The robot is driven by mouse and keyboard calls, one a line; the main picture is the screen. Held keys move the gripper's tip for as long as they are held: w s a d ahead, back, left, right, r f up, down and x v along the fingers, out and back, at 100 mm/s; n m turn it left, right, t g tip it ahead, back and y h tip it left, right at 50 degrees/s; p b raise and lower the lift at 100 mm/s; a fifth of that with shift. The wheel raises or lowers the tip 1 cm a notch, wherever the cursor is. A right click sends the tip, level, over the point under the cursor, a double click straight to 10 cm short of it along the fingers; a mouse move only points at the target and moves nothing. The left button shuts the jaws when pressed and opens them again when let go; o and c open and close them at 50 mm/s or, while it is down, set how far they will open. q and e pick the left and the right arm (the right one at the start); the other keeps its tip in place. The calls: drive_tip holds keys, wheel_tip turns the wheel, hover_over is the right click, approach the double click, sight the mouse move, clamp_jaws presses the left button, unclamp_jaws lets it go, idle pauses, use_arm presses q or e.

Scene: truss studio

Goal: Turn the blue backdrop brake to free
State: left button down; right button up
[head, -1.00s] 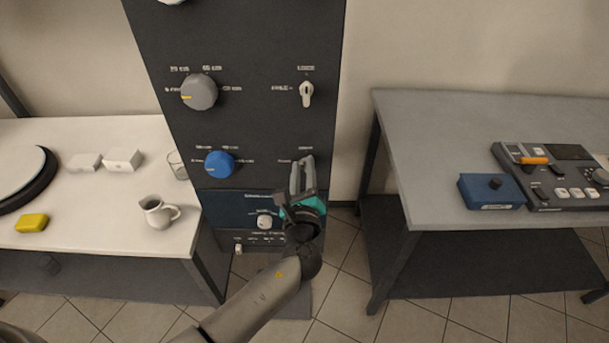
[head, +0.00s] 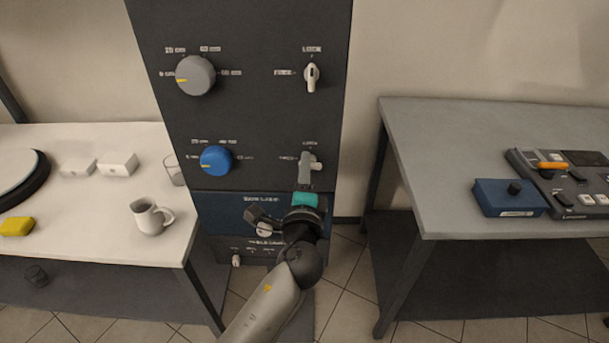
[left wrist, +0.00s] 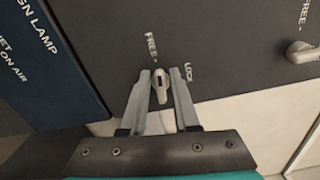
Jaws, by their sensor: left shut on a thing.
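The blue backdrop brake is a small pale lever (head: 316,165) on the dark panel, right of the blue knob (head: 215,160). Its LOCK mark is above it and FREE is to its left. My left gripper (head: 306,168) is on this lever from below and hides part of it. In the left wrist view, the lever (left wrist: 161,88) lies between the two fingers of my left gripper (left wrist: 161,92), shut on it. There the lever lies lengthwise in line with the FREE mark, across from LOCK. My right gripper is not in view.
A second pale lever (head: 311,77) and a grey knob (head: 195,75) sit higher on the panel. A blue strip with a small knob lies below, close to my arm. A white table (head: 95,220) stands left and a grey table (head: 440,205) right.

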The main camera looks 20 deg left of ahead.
use_arm(q)
drive_tip(key=shift+f+n+b, duration=0.15)
drive_tip(key=shift+n+b, duration=0.35)
drive_tip(key=shift+n, duration=0.4)
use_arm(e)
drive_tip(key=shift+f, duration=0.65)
use_arm(q)
drive_tip(key=c, duration=0.9)
unclamp_jaws()
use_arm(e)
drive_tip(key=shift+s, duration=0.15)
